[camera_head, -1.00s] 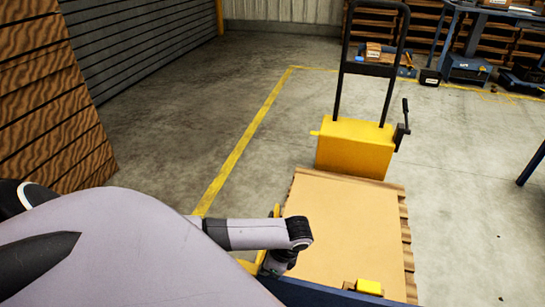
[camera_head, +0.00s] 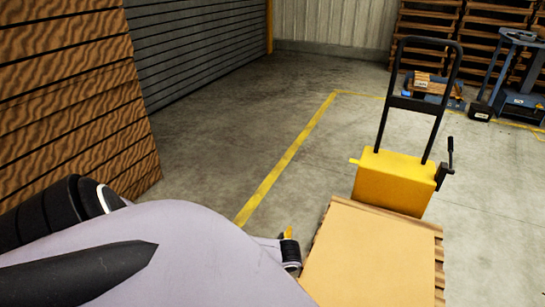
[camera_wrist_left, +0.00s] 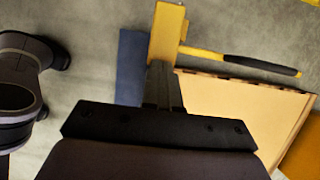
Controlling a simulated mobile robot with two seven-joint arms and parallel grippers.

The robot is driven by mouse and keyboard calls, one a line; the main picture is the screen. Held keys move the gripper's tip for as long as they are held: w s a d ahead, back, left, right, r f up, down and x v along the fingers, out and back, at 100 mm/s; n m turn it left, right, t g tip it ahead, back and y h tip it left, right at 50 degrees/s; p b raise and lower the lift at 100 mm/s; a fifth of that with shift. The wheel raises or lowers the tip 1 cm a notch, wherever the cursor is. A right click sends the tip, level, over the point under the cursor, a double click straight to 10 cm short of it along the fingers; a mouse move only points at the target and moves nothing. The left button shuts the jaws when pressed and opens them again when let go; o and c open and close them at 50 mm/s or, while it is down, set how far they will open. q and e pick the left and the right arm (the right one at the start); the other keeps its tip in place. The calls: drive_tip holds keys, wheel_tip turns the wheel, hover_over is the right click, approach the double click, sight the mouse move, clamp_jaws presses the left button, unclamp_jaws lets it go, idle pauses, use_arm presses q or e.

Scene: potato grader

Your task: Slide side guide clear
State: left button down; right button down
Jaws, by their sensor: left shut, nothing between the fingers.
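In the left wrist view, my left gripper (camera_wrist_left: 163,90) is shut and empty, with its narrow dark fingers pointing up the picture. A yellow bar (camera_wrist_left: 166,35), which looks like the side guide, lies just beyond the fingertips. They overlap its lower end, and I cannot tell whether they touch it. A yellow rod with a black grip (camera_wrist_left: 262,65) sticks out to its right. In the head view, only a small yellow tip (camera_head: 288,233) shows past my arm, which hides the rest. My right gripper is out of view.
A tan board (camera_head: 365,262) lies on a pallet, with a yellow cart (camera_head: 392,182) with a black handle behind it. Stacked wooden boards (camera_head: 75,100) stand at left. The floor between is clear. A blue strip (camera_wrist_left: 131,65) lies beside the yellow bar.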

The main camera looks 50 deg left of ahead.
use_arm(q)
drive_tip(key=shift+s+f, duration=0.1)
drive_tip(key=p+v, duration=0.2)
drive_tip(key=v, duration=0.5)
drive_tip(key=shift+p, duration=0.3)
drive_tip(key=s+d+n+t+h, duration=0.1)
drive_tip(key=d+n+t+h, duration=0.5)
drive_tip(key=d, duration=1.5)
wheel_tip(320, 180, up, 18)
drive_tip(key=s+a+n+t+p, duration=0.2)
drive_tip(key=t+p, duration=0.4)
drive_tip(key=p, duration=0.7)
drive_tip(key=shift+n+t, duration=0.3)
drive_tip(key=shift+n, duration=0.6)
